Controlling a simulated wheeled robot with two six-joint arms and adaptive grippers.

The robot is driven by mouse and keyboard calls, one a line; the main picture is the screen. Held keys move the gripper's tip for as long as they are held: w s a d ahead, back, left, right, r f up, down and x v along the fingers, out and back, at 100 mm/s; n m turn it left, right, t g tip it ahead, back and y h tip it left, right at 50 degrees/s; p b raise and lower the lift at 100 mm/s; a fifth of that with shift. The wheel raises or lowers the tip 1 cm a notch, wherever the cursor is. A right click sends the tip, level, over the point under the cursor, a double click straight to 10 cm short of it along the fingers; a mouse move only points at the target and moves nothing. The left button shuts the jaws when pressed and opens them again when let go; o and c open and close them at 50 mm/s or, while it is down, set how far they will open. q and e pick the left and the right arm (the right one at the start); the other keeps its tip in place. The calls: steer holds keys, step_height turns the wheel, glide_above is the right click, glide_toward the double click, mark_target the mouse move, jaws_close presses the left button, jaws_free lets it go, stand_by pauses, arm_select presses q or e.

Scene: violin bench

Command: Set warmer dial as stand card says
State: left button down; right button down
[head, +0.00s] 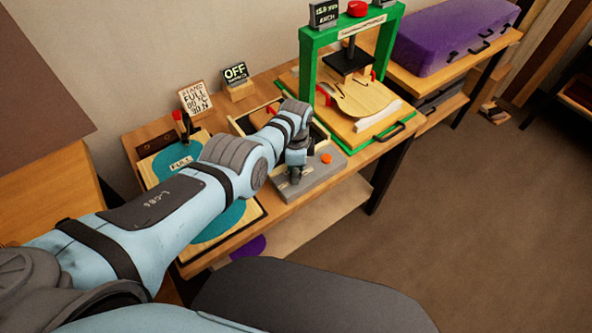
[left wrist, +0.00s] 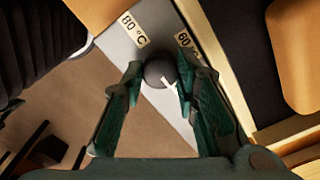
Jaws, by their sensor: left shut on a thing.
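The warmer (head: 322,176) is a grey box on the bench with an orange button or lamp (head: 327,158) on top. Its dial (left wrist: 156,71) is a dark round knob with a white pointer mark, seen in the left wrist view. Labels "80 °C" (left wrist: 133,28) and "60" (left wrist: 186,40) lie beyond it. My left gripper (left wrist: 158,82) is shut on the dial, one finger on each side; in the head view the gripper (head: 295,175) hides the dial. The stand card (head: 195,98) reads "STAND FULL", then smaller temperature-like lines I cannot read surely. My right gripper is not in view.
A small sign (head: 236,73) reads "OFF". A green press frame (head: 308,65) stands over a violin plate (head: 362,98) to the right. A purple case (head: 452,38) lies farther right.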

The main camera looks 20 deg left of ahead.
arm_select(q)
steer(key=shift+s+f, duration=0.25)
steer(key=c, duration=1.2)
jaws_free()
steer(key=shift+w, duration=0.1)
steer(key=shift+c, duration=0.2)
steer(key=shift+r, duration=0.15)
steer(key=shift+w+r, duration=0.2)
steer(key=shift+r, duration=0.25)
step_height(320, 180, up, 11)
steer(key=shift+s, duration=0.15)
